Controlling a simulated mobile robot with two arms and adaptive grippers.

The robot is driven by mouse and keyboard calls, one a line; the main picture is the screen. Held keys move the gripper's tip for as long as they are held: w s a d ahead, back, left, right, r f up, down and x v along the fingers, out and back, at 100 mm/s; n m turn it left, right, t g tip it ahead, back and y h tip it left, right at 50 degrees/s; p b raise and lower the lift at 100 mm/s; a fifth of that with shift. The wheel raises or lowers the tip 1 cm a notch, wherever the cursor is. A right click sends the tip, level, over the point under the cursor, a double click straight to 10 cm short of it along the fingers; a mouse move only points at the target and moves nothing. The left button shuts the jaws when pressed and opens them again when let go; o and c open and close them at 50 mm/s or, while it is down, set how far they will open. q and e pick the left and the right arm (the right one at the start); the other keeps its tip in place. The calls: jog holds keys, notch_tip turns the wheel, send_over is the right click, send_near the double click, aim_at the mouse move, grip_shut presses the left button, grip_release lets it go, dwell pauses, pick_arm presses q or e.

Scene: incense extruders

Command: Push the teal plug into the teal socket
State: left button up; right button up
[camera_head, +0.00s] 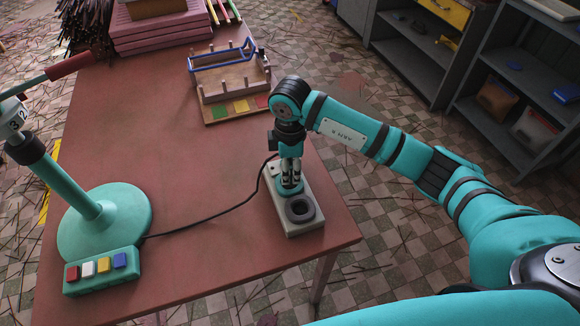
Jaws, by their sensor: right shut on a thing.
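My right gripper (291,174) points straight down over the back half of a grey block (284,222) near the table's right edge, and it is shut on the teal plug, which its fingers mostly hide. A teal ring (290,189), seemingly the teal socket, shows on the block just below the fingertips. I cannot tell how deep the plug sits in it. A second, dark round socket (301,209) is open and empty at the block's front. A black cable (222,214) runs from the left up to the gripper. My left gripper is not in view.
A teal stand (105,222) with a red handle and a box of coloured buttons (102,270) stands at left. A wooden rack (230,75) with a blue frame is behind the gripper. Pink stacked boards (160,32) lie at the back. The middle of the table (170,130) is clear.

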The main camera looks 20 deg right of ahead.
jog(key=shift+f+b, duration=1)
jog(key=shift+f, duration=0.5)
jog(key=o, duration=1.2)
